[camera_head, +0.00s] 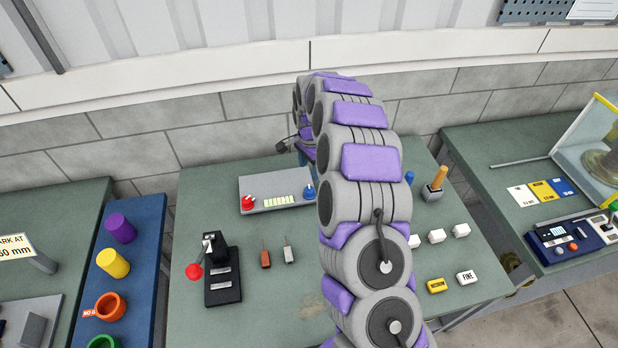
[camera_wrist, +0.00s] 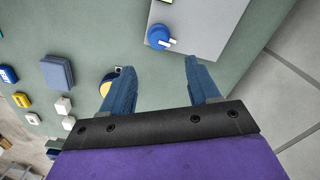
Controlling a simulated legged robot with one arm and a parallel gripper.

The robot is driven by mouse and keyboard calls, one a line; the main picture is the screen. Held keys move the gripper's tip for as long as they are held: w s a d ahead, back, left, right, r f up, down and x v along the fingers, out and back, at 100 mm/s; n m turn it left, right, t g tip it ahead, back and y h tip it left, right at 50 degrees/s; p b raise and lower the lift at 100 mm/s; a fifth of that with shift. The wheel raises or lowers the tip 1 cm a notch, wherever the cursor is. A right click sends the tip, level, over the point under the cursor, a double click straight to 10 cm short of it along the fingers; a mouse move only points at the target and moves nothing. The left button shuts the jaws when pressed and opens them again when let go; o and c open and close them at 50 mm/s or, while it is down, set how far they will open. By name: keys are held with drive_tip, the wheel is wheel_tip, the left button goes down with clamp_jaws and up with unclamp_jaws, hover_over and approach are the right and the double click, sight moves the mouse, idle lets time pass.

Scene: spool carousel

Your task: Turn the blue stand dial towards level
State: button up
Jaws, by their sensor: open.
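A grey stand box (camera_head: 277,193) sits at the back middle of the green table. Its blue dial (camera_head: 309,192) is at the right end and its red dial (camera_head: 248,203) at the left end. In the wrist view the blue dial (camera_wrist: 158,37) shows a pale pointer bar, on the box's grey top (camera_wrist: 205,25). My gripper (camera_wrist: 158,65) is open, with nothing between its blue fingers. In the picture the dial lies just beyond the fingertips, between their lines; they look apart from it. In the head view my arm hides most of my gripper.
A black lever unit with a red ball (camera_head: 221,275) stands front left. White cubes (camera_head: 436,236), a yellow block (camera_head: 435,286) and a holder with an orange handle (camera_head: 433,193) are on the right. Small red-brown and grey pieces lie in the middle.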

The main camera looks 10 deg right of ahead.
wheel_tip(320, 180, up, 7)
hover_over(310, 189)
drive_tip(key=shift+w+r, duration=0.1)
drive_tip(key=shift+w, duration=0.05)
drive_tip(key=w+d+f+m+g+y+p, duration=0.1)
drive_tip(key=w+d+y+p, duration=0.2)
drive_tip(key=d, duration=0.4)
drive_tip(key=shift+y, duration=0.6)
drive_tip(key=x, duration=0.6)
drive_tip(key=s+x, duration=0.1)
drive_tip(key=x, duration=1.1)
drive_tip(key=shift+s+a+r+b, duration=0.1)
drive_tip(key=shift+s+b, duration=0.1)
drive_tip(key=shift+b, duration=0.2)
drive_tip(key=shift+c, duration=0.5)
drive_tip(key=c, duration=0.9)
drive_tip(key=shift+c, duration=0.2)
drive_tip(key=shift+g, duration=0.3)
